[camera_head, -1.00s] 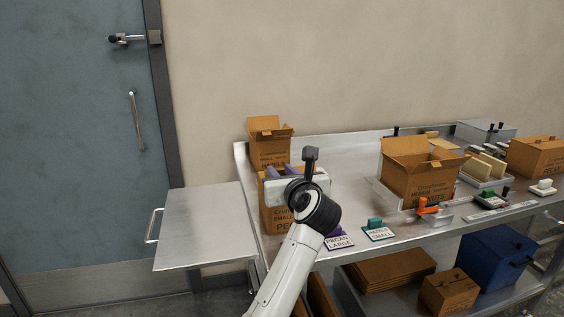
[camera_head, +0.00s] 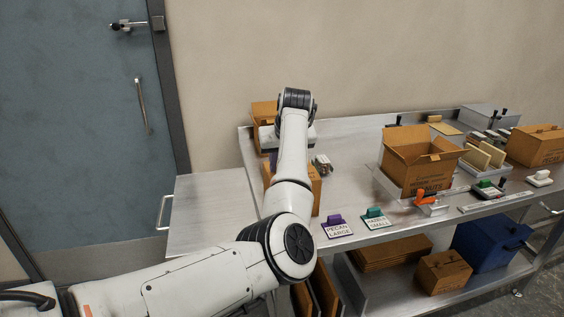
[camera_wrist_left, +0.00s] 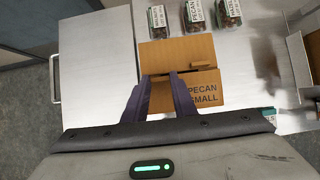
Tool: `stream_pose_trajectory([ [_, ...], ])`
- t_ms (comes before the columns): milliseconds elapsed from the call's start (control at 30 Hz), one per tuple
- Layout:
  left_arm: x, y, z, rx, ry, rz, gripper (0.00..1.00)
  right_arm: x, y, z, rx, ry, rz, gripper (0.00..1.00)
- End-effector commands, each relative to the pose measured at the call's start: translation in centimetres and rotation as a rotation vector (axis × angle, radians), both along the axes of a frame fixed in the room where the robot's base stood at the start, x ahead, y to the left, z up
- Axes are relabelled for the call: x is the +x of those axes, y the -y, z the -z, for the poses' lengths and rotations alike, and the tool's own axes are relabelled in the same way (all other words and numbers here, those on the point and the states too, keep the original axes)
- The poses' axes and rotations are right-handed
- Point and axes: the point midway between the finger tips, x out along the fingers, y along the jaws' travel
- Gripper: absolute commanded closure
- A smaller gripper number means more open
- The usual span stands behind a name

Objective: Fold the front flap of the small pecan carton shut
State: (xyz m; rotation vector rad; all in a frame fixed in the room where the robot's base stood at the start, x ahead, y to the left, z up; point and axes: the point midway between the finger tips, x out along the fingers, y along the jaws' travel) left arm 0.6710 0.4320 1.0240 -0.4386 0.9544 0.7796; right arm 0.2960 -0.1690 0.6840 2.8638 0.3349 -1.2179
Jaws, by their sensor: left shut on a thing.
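The small pecan carton (camera_wrist_left: 205,88) is in the left wrist view, brown, with its lettered front panel facing me and a plain brown panel above it. My left gripper (camera_wrist_left: 162,78) has its two purple fingers at the left part of the carton, shut on it. The exact edge or flap between the fingers is hard to make out. In the head view my left arm reaches over the left end of the table, and my left gripper (camera_head: 288,136) is mostly hidden by the arm. My right gripper is not in view.
Brown cardboard shows around my arm, behind (camera_head: 264,112) and in front (camera_head: 312,188). Several clear labelled clamshells (camera_wrist_left: 195,15) lie beyond the carton. An open carton (camera_head: 425,165) stands to the right. The bare metal side table (camera_head: 210,215) is free.

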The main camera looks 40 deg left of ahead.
Motion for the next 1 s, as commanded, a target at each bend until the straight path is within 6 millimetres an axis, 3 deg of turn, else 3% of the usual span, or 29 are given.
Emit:
stream_pose_trajectory([
  [833, 0.26, -0.51, 0.63, -0.092, -0.083, -0.004, 0.98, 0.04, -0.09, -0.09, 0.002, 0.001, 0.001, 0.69],
  [867, 0.26, -0.51, 0.64, -0.092, -0.083, -0.004, 0.74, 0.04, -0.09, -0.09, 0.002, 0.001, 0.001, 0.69],
  [967, 0.27, -0.52, 0.64, -0.092, -0.083, -0.004, 0.57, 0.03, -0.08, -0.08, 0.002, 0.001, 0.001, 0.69],
  [1000, 0.27, -0.51, 0.63, -0.091, -0.083, -0.003, 0.56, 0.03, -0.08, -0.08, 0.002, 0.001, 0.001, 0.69],
])
